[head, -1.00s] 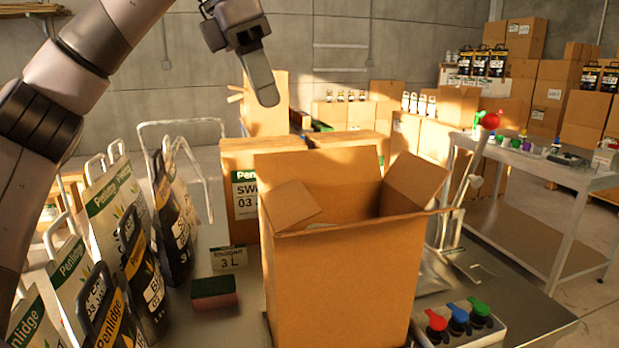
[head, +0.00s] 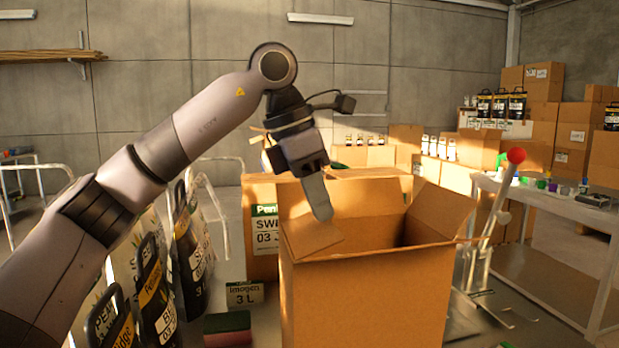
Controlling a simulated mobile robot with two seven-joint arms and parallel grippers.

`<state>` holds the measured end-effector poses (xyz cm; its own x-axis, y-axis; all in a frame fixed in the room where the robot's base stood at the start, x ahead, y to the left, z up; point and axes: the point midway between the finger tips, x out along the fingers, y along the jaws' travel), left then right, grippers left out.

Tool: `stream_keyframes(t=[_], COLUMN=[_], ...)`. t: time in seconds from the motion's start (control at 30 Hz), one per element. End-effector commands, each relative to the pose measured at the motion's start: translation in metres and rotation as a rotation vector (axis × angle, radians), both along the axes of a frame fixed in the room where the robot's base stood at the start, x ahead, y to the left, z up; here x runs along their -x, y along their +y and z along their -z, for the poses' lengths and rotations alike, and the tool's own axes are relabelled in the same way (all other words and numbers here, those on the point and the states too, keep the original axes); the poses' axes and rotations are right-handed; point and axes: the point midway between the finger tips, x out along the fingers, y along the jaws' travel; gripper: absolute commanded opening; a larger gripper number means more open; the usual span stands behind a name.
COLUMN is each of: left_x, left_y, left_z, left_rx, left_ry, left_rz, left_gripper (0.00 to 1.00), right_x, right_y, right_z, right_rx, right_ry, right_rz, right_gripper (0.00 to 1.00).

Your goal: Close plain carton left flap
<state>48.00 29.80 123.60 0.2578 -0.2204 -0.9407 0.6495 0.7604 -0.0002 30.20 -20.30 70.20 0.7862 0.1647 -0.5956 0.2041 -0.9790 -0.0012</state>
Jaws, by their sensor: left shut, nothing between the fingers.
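The plain carton (head: 365,299) stands open-topped on the table, centre right in the head view. Its left flap (head: 309,235) is folded partly inward and slopes over the left side of the opening. The right flap (head: 440,208) stands up and leans outward, and the back flap (head: 370,212) stands up. My left gripper (head: 322,211) is shut and empty, pointing down, with its tip at the left flap's upper edge. I cannot tell whether it touches the flap. My right gripper is not in view.
Printed bags (head: 155,290) stand left of the carton. A labelled carton (head: 263,225) is close behind it. A sponge (head: 228,328) and a small sign (head: 244,293) lie at its left. A lever with a red ball (head: 516,156) rises at the right.

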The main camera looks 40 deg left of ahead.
Motion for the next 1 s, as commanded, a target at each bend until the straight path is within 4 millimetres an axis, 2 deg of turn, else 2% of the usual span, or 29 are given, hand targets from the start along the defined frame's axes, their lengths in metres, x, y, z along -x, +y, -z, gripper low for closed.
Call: stream_keyframes(t=[0.5, 0.8, 1.0], left_x=[-0.003, -0.012, -0.014], left_y=[-0.002, -0.011, -0.012], left_z=[0.007, 0.024, 0.028], left_rx=[0.000, 0.000, 0.000], left_ry=[0.001, 0.001, 0.000], left_rz=[0.000, 0.001, 0.001], left_gripper=[0.00, 0.00, 0.00], right_x=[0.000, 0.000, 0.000], right_y=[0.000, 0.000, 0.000], right_z=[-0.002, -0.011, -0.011], right_rx=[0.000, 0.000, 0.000], right_ry=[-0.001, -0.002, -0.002], right_rz=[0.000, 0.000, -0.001], right_gripper=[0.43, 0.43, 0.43])
